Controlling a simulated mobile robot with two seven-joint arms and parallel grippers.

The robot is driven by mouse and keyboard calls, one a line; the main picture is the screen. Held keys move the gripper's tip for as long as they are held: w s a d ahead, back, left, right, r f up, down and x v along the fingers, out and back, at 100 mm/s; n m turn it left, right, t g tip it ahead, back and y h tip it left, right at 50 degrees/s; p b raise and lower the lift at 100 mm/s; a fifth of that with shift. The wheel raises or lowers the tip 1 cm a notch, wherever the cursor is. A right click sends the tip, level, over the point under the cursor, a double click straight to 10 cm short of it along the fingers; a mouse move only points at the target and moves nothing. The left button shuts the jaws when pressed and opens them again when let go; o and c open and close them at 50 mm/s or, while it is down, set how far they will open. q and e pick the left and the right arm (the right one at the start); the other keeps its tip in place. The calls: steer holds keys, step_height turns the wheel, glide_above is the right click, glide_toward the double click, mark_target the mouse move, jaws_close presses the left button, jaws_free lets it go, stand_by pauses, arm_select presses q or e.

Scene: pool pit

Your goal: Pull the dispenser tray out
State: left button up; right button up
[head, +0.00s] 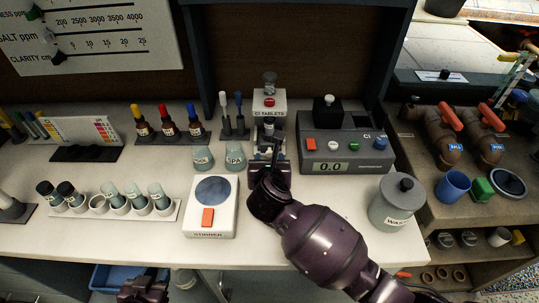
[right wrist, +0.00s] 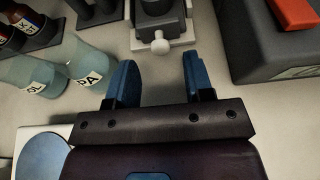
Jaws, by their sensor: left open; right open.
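The white tablet dispenser (head: 270,104), labelled "Cl TABLETS" with a red button, stands at the back middle of the counter. Its tray at the base shows in the right wrist view as a pale front (right wrist: 168,44) with a round white knob (right wrist: 160,46). In the head view my right gripper partly covers the tray area. My right gripper (right wrist: 160,78) is open and empty, its two blue fingers apart, with the knob ahead of and between them, not touched. My left gripper (head: 143,288) is low at the bottom edge of the head view, in front of the counter, open.
Two labelled flasks (head: 203,158) stand just left of my right gripper. A grey meter (head: 345,145) reading 0.0 stands close on its right. A stirrer (head: 228,221) is in front left, a lidded waste jar (head: 397,205) at right.

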mark_target(269, 154)
steer(key=shift+x, duration=1.75)
steer(key=shift+c, duration=0.2)
jaws_close()
